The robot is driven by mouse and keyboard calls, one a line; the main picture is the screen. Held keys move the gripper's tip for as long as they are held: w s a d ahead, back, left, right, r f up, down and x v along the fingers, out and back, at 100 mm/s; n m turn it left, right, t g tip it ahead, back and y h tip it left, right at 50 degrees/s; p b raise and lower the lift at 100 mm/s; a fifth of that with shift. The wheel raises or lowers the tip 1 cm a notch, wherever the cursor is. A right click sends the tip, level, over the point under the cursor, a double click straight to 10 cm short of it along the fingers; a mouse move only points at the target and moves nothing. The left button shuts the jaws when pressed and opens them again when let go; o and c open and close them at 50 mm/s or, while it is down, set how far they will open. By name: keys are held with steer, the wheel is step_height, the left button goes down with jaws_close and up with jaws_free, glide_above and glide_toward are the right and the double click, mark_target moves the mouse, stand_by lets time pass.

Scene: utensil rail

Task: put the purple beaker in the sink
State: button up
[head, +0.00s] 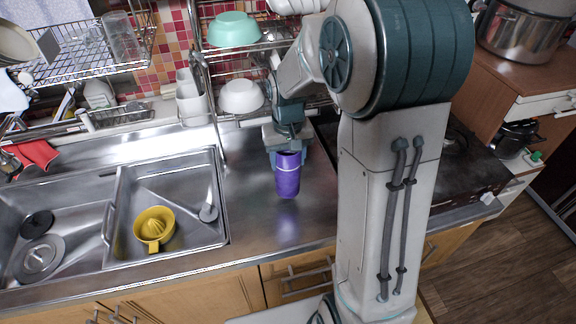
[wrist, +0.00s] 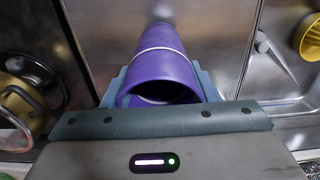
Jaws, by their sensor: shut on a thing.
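The purple beaker (head: 288,176) has a pale band near its top. My gripper (head: 287,152) is shut on its upper part, over the steel counter to the right of the sink. In the wrist view the beaker (wrist: 165,68) sits between the fingers with its open rim towards the camera. I cannot tell whether its base touches the counter. The sink (head: 170,190) lies to the left, with two basins. The right basin holds a yellow juicer (head: 154,226) and a ladle-like utensil (head: 209,208). The left basin holds a round metal lid (head: 40,258) and a dark disc (head: 37,224).
A wire rack with a mint bowl (head: 233,30) and a white bowl (head: 241,96) stands behind the counter. White cups (head: 190,98) stand behind the sink. A dark stove (head: 455,185) lies to the right. The counter in front of the beaker is clear.

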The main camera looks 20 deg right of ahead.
steer(key=shift+f+p, duration=0.3)
steer(key=shift+f, duration=1.6)
steer(key=shift+f, duration=0.15)
steer(key=o, duration=1.4)
steer(key=shift+r, duration=0.25)
